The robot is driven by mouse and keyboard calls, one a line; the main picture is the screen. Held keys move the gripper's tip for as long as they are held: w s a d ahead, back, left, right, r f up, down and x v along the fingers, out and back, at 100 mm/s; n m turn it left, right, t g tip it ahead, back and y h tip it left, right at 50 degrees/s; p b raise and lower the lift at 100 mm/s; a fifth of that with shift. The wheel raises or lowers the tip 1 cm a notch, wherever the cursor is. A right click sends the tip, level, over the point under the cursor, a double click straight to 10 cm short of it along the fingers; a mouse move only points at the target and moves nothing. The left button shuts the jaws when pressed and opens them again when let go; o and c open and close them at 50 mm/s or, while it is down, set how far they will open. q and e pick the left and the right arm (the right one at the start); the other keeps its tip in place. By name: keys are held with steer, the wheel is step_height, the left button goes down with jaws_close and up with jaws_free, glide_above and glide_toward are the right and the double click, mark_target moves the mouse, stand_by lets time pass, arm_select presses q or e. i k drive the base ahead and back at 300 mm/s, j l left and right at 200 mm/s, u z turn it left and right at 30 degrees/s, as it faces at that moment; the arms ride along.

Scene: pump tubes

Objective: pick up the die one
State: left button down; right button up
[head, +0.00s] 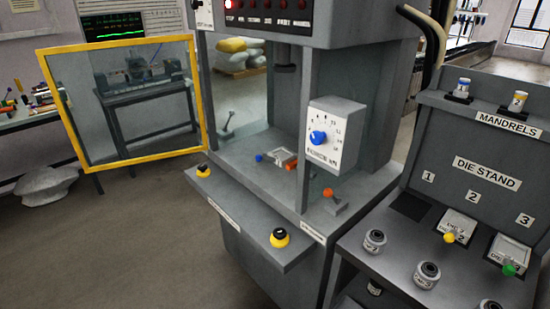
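The die stand (400,245) is at the right, with slots labelled 1, 2 and 3. The slot under label 1 shows only a dark empty square (410,205). A die with a yellow knob (450,237) sits under label 2, and one with a green knob (509,269) under label 3. A light metal block (281,157) lies on the press bed, with a blue knob (258,157) at its left. It may be die one, but no label is readable on it. Neither of my grippers is in view.
The press (265,195) stands in the middle, its yellow-framed door (197,95) swung open to the left. A control box with a blue dial (318,137) juts out at its right front. Several round metal parts (375,241) stand on the die stand's front ledge. Open floor lies at left.

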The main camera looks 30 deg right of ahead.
mark_target(282, 156)
steer(key=i+j+z, duration=0.2)
steer(key=z, duration=0.25)
steer(key=i+j+z, duration=0.2)
steer(key=z, duration=0.3)
steer(key=i+j+z, duration=0.15)
steer(key=j, duration=0.25)
steer(key=i+j+z, duration=0.15)
steer(key=j, duration=0.3)
steer(key=i+j, duration=0.1)
steer(key=j, duration=0.3)
steer(key=i+j, duration=0.15)
steer(key=j, duration=0.25)
steer(key=i+j+z, duration=0.1)
steer(key=j, duration=0.3)
steer(key=i+j, duration=0.1)
steer(key=j, duration=0.3)
steer(key=i+j, duration=0.1)
steer(key=j, duration=0.3)
steer(key=i+j, duration=0.1)
steer(key=j, duration=0.3)
steer(key=z, duration=0.05)
